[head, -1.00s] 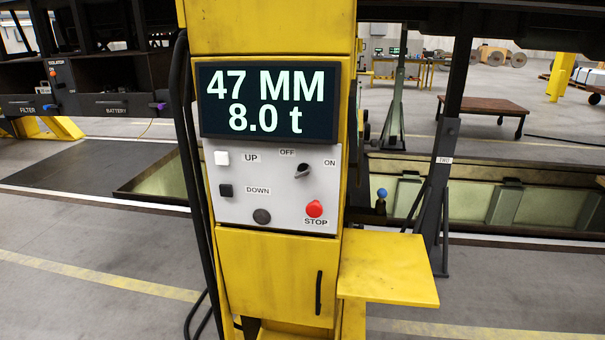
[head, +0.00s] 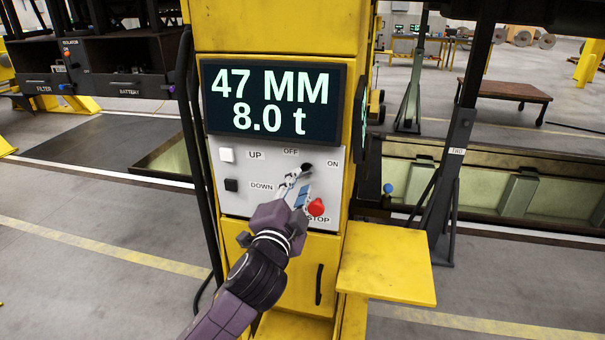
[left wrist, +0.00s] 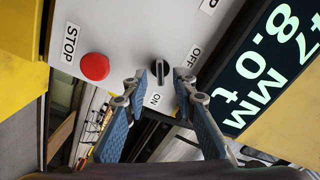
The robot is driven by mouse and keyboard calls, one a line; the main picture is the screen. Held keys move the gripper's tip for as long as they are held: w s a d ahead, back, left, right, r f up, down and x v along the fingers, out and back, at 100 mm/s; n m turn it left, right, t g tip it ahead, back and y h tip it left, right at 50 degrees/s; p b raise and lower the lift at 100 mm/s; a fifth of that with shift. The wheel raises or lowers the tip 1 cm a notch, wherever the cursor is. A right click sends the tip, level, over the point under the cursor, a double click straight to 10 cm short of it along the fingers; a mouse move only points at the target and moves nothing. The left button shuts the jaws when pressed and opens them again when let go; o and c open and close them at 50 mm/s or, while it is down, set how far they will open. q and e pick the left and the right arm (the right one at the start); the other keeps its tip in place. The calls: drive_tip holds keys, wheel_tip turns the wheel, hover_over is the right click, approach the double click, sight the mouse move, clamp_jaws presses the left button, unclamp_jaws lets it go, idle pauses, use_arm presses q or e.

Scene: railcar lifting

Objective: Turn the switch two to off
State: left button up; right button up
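The rotary switch, a black knob, is on the light grey panel (head: 235,203) of the yellow column, between the labels OFF and ON. In the head view its top (head: 307,167) shows above my gripper. In the left wrist view the knob (left wrist: 160,71) shows whole, with its long axis lined up toward the ON label. My left gripper (head: 298,183) is at the panel in front of the switch. In the left wrist view its blue fingers (left wrist: 162,80) are apart, one on each side of the knob, with no clear contact. My right gripper is not in view.
The red STOP button (head: 317,207) is close beside my left gripper. UP (head: 227,155) and DOWN (head: 231,185) buttons are at the panel's left. The display (head: 270,100) above reads 47 MM and 8.0 t. A yellow shelf (head: 388,272) juts out at the lower right.

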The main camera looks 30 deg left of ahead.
sight(303, 177)
use_arm(q)
drive_tip(key=shift+p+x, duration=0.35)
drive_tip(key=shift+x, duration=1.55)
drive_tip(key=shift+c, duration=0.5)
clamp_jaws()
